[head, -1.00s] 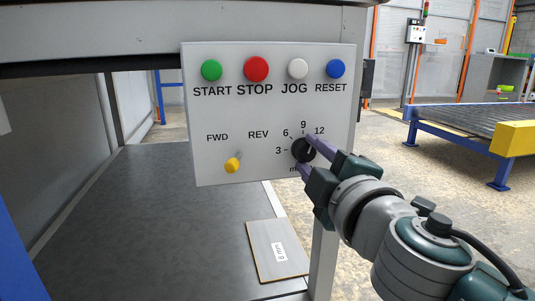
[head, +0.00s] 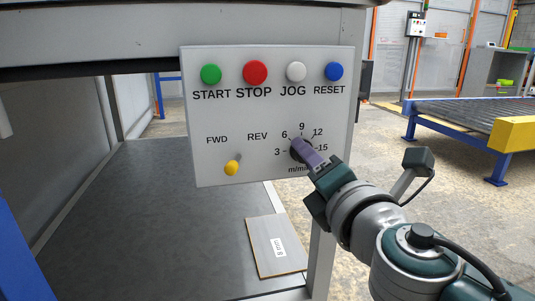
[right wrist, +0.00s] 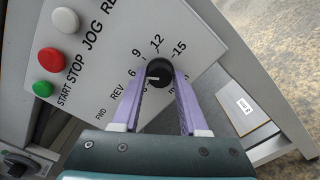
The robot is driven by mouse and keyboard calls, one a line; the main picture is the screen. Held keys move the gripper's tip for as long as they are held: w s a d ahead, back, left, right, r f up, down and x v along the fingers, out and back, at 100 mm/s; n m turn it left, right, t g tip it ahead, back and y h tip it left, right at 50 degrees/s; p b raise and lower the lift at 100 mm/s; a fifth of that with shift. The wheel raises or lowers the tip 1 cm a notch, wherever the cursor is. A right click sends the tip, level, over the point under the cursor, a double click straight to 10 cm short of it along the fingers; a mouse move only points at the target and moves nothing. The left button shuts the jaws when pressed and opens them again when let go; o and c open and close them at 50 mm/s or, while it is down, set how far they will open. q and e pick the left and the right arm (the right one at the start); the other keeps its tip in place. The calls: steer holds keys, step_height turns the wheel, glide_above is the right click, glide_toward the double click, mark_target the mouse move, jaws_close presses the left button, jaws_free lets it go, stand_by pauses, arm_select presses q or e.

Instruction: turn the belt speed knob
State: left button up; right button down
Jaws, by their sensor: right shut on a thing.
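The belt speed knob (head: 296,158) is small, round and black, low on the right of the light grey control panel (head: 208,120). A scale from 3 to 15 runs around it. My right gripper (head: 305,150) is shut on the knob, and its near purple finger hides much of the knob in the head view. In the right wrist view the knob (right wrist: 160,72) sits between both purple fingertips. Its white mark points left, roughly toward the 6. My left gripper is not in view.
Green (head: 211,74), red (head: 255,71), white (head: 296,71) and blue (head: 334,71) buttons line the panel top. A yellow FWD/REV lever (head: 232,167) sits left of the knob. A board marked 8 mm (head: 265,260) lies below. A roller conveyor (head: 470,115) stands at the right.

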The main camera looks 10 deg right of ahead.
steer(key=shift+n, duration=1)
steer(key=shift+c, duration=2.2)
jaws_free()
steer(key=s+p, duration=0.2)
steer(key=s, duration=0.8)
steer(key=shift+d, duration=0.15)
